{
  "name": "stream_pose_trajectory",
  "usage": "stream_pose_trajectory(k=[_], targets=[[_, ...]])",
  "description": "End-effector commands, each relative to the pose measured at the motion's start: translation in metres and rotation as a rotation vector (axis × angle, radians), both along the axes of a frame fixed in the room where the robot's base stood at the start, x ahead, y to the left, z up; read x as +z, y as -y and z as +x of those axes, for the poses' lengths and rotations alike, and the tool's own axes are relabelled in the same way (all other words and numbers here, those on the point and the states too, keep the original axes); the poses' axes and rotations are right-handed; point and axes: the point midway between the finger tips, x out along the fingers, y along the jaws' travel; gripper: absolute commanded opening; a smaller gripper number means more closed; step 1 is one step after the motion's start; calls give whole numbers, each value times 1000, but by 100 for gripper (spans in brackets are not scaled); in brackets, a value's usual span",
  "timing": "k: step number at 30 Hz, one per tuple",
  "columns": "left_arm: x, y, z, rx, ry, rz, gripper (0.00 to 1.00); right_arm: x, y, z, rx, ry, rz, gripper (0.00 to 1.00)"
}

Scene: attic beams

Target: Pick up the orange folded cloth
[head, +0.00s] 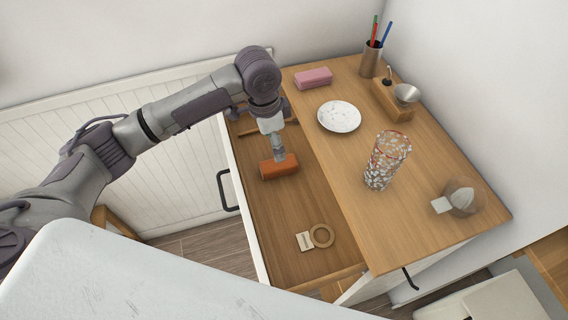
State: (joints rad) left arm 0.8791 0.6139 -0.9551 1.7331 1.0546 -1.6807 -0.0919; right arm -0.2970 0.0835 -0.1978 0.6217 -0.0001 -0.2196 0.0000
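The orange folded cloth (282,170) lies in the open drawer (282,222), towards its far part. It looks like a thick rounded bundle. My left gripper (279,157) points down into the drawer, with its fingers at the top back edge of the cloth. The fingers are small and partly merge with the cloth, so whether they close on it cannot be made out. My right gripper is out of view.
In the same drawer lie a wooden ring (321,236) and a small pale card (305,241). The tabletop (345,165) beside it holds a pink bundle (314,77), a white plate (340,117), a speckled glass (385,165) and a pen cup (371,60).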

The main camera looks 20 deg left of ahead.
Motion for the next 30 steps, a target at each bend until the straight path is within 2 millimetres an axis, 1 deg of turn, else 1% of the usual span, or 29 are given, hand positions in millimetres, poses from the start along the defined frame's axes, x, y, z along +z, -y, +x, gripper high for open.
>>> stream_pose_trajectory(k=[1, 3, 6, 13, 19, 21, 24, 30], targets=[[-12, 1, 0, 0, -4, 1, 76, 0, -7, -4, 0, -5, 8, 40], [-24, 2, 1, 0, -3, 1, 76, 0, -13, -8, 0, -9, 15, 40], [-38, 4, 2, 0, -2, 1, 76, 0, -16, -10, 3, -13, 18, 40], [-53, 5, 3, -1, -1, 0, 76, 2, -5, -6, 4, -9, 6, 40], [-84, 7, 4, 0, -2, 1, 76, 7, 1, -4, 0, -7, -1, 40], [-91, 7, 5, -1, 1, 1, 76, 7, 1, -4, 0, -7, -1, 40], [-97, 8, 6, -2, 2, 1, 76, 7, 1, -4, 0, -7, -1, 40], [-98, 8, 6, -2, 2, 0, 76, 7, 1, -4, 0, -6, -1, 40]])
